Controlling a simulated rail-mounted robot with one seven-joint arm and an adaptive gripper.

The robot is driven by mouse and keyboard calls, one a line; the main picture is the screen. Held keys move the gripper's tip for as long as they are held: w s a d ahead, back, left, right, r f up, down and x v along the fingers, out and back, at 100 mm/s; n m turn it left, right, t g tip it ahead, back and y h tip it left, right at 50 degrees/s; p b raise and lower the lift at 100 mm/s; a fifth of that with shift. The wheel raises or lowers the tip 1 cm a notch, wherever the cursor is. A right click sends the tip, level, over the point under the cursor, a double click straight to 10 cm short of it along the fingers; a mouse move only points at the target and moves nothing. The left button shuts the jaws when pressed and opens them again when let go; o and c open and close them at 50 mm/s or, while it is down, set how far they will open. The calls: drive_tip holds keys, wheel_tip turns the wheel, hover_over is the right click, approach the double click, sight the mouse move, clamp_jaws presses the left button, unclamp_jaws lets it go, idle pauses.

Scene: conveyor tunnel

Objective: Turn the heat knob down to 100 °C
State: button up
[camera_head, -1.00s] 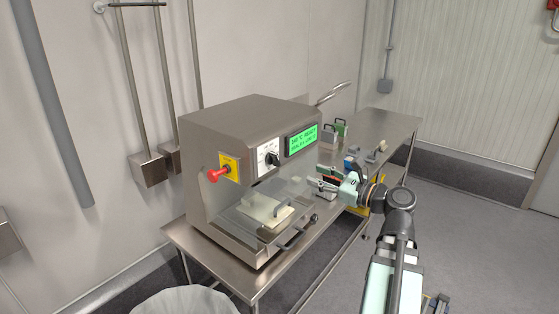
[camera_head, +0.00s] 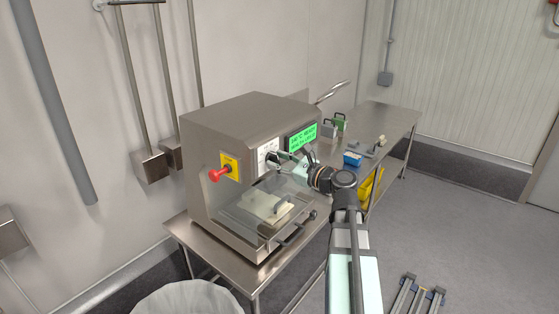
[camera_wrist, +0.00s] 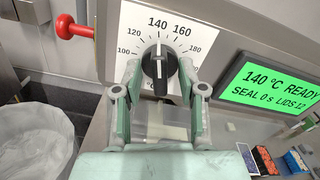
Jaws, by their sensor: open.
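The black heat knob (camera_wrist: 158,68) sits on a white dial plate (camera_wrist: 190,22) on the machine's front. Its white pointer line is near the 140 mark, a little left of the mid-point between 140 and 160. The 100 mark is at the dial's lower left. The green display (camera_wrist: 272,88) reads 140 °C READY, SEAL 0 s, LIDS 12. My gripper (camera_wrist: 159,90) is open, with one finger on each side of the knob; I cannot tell whether they touch it.
A red button (camera_head: 217,175) on a yellow plate is left of the dial. A lower tray with a handle (camera_head: 296,235) juts out below. Small items, including a blue box (camera_head: 352,159), stand on the steel table to the right.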

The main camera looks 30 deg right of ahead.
clamp_jaws()
drive_tip(key=shift+f+n+b, duration=0.1)
drive_tip(key=shift+n+b, duration=0.2)
drive_tip(key=shift+b, duration=0.1)
drive_tip(key=n+b, duration=0.2)
drive_tip(key=b, duration=0.1)
drive_tip(key=shift+f+n, duration=0.1)
drive_tip(key=shift+n, duration=0.2)
drive_tip(key=n+b, duration=0.3)
drive_tip(key=shift+n+b, duration=0.4)
drive_tip(key=n+b, duration=0.7)
drive_tip(key=shift+r+n, duration=0.25)
drive_tip(key=shift+n, duration=0.05)
